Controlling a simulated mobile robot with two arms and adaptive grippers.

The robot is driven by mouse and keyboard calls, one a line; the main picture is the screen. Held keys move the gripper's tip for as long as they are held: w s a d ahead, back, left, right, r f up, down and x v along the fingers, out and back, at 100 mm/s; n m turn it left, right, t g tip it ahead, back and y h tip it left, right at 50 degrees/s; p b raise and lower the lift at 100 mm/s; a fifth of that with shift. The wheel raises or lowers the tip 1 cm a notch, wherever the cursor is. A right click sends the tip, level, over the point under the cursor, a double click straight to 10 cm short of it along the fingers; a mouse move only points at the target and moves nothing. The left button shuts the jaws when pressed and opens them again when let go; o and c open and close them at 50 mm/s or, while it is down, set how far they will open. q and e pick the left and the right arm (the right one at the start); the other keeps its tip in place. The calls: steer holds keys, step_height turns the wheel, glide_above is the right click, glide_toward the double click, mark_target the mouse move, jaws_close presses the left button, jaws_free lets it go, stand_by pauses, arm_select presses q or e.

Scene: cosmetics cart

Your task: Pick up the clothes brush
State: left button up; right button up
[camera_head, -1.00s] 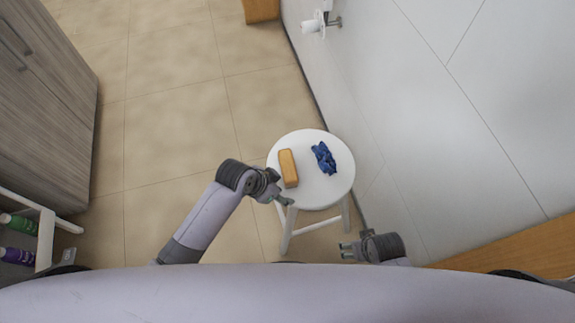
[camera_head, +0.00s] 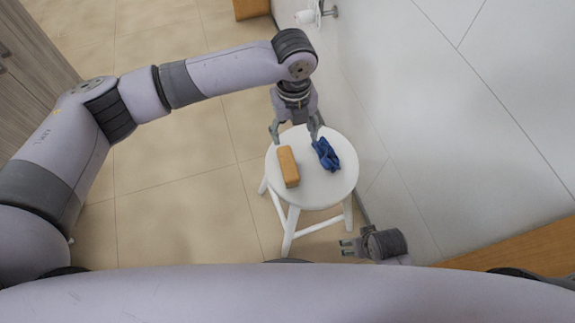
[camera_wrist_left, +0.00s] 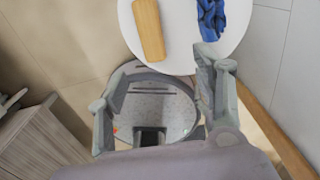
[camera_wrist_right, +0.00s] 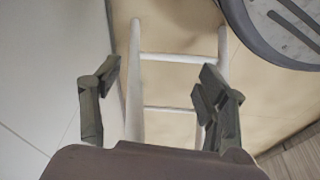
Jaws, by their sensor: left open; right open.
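The clothes brush (camera_head: 288,167) shows as a tan wooden block lying on the left part of a round white stool seat (camera_head: 325,190). It also shows in the left wrist view (camera_wrist_left: 149,30), beyond the fingers. My left gripper (camera_head: 295,135) is open and empty above the far edge of the seat, its fingers pointing toward the brush and apart from it. My right gripper (camera_head: 345,248) is open and empty, low and to the right of the stool, away from the brush. The brush's bristles are not visible.
A crumpled blue cloth (camera_head: 326,154) lies on the seat right of the brush, close to my left gripper's right finger. A white wall (camera_head: 450,120) stands close on the right. Tiled floor is open to the left of the stool.

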arm_select(q)
steer(key=b, duration=0.3)
glide_toward(288, 163)
steer(key=shift+m, duration=0.3)
steer(key=f, duration=0.2)
steer(key=d+f, duration=0.1)
steer(key=f, duration=0.2)
steer(key=shift+f, duration=0.35)
steer(key=f, duration=0.3)
steer(key=f+b, duration=0.1)
steer(key=shift+a+f, duration=0.35)
steer(key=shift+f, duration=0.05)
steer(key=shift+w+f, duration=0.1)
steer(key=shift+f, duration=0.35)
arm_select(e)
step_height(288, 163, up, 15)
steer(key=t, duration=0.1)
steer(key=shift+s+d+f, duration=0.15)
steer(key=shift+s+d, duration=0.05)
steer(key=shift+s, duration=0.2)
arm_select(q)
steer(key=shift+c, duration=0.3)
steer(key=c, duration=1.3)
steer(key=shift+r, duration=0.15)
